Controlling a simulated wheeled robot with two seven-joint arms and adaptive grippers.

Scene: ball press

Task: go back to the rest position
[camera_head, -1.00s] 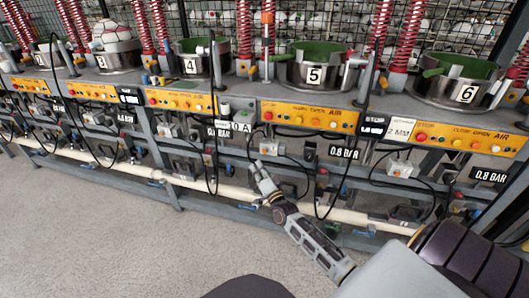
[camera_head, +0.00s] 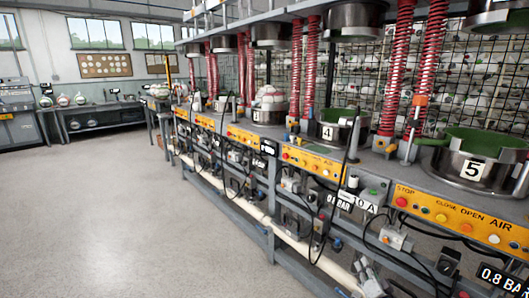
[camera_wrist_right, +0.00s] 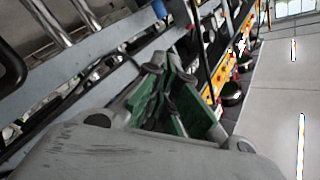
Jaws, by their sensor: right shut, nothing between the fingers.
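My right gripper (camera_head: 364,268) shows only as a small grey piece at the bottom edge of the head view, in front of the press bench's lower frame. In the right wrist view my right gripper (camera_wrist_right: 167,72) has its green-padded fingers shut with nothing between them. It points toward the bench's grey rails (camera_wrist_right: 85,85), and I cannot tell the exact gap to them. The rest of my right arm is outside the head view. My left gripper is in neither view.
The press bench (camera_head: 375,160) runs from the right foreground to the back, with yellow control panels (camera_head: 455,218), pot 4 (camera_head: 335,132), pot 5 (camera_head: 475,162) and red springs (camera_head: 428,65). Hoses hang in front. Open grey floor (camera_head: 130,215) lies left. A side table (camera_head: 105,108) stands far back.

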